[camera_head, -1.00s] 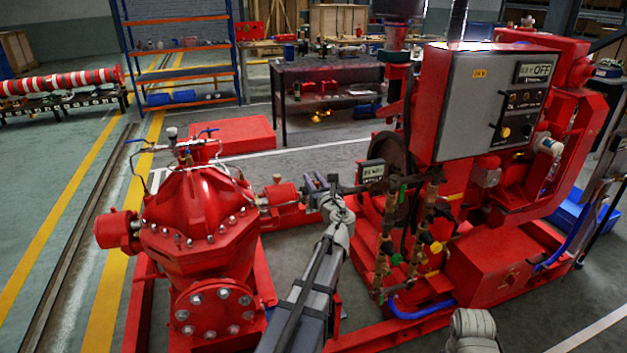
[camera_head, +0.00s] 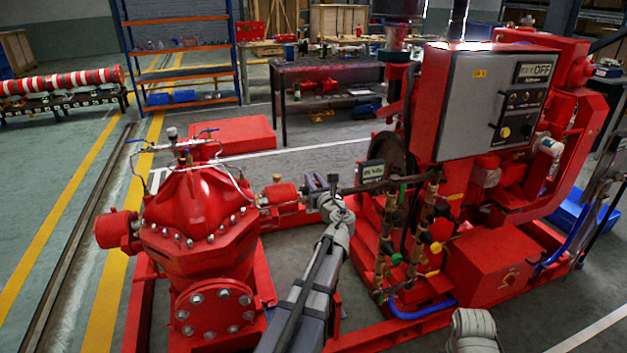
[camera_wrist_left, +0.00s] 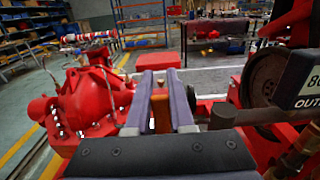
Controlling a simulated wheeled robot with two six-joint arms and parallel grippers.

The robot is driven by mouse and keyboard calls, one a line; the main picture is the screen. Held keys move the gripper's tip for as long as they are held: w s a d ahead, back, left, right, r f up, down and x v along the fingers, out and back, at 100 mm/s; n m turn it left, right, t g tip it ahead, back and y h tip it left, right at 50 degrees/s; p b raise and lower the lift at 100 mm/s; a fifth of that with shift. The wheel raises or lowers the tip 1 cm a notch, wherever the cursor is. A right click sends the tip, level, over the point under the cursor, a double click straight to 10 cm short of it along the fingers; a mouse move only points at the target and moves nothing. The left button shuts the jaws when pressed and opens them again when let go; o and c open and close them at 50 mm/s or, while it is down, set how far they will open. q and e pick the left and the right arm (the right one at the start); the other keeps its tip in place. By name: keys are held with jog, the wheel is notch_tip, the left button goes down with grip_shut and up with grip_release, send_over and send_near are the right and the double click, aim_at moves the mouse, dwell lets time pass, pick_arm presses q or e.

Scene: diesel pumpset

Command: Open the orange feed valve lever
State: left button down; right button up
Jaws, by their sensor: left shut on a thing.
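The orange lever (camera_wrist_left: 160,110) shows in the left wrist view as a short upright piece between my two fingers. My left gripper (camera_wrist_left: 160,86) is shut on it, with one finger on each side. In the head view my left gripper (camera_head: 326,184) is between the red pump and the engine set, and it hides the lever there. Which way the lever points relative to its pipe cannot be told. My right gripper is out of view; only a grey piece of my right arm shows at the bottom of the head view.
The red pump (camera_head: 195,220) stands left of my left arm. The control cabinet (camera_head: 480,105) and brass pipes with small coloured handles (camera_head: 425,225) stand to the right. A small display (camera_head: 371,172) is just right of the gripper. Open floor lies at far left.

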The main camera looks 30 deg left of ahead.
pick_arm(q)
jog(key=shift+s, duration=0.1)
dwell(0.5)
jog(key=s+a+f+n+b, duration=0.5)
jog(key=f+n+b, duration=0.3)
jog(key=n, duration=0.9)
jog(key=shift+s+a+f+n, duration=0.2)
jog(key=shift+s+n, duration=0.2)
jog(key=shift+s, duration=0.15)
dwell(0.3)
jog(key=c, duration=0.8)
grip_release()
jog(key=shift+v, duration=3.95)
